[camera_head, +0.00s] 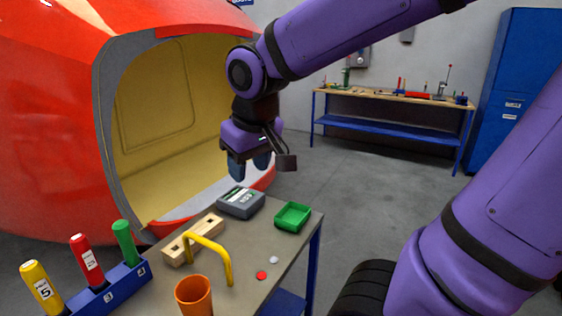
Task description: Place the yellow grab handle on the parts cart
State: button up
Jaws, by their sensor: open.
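The yellow grab handle (211,245) is a bent, arch-shaped bar at the middle of the small grey-topped table (251,285), which may be the parts cart. One end of the handle is over the wooden block (177,251) and the other comes down near the orange cup. Whether it touches the block is unclear. My gripper (249,168) is open and empty, pointing down above the far end of the table, over the grey box-shaped device (240,202). It is apart from the handle, higher and farther back.
An orange cup (194,296), green tray (292,216), red disc (261,275) and white disc (273,260) are on the table. A blue rack (108,292) holds coloured cylinders at left. The red nosecone (50,130) stands behind; a workbench (392,94) and blue cabinet (513,95) are farther back.

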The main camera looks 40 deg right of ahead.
jog(key=s+r+t, duration=0.2)
jog(key=s+r, duration=0.1)
jog(key=s, duration=0.6)
jog(key=shift+r+y, duration=0.25)
jog(key=shift+y, duration=0.05)
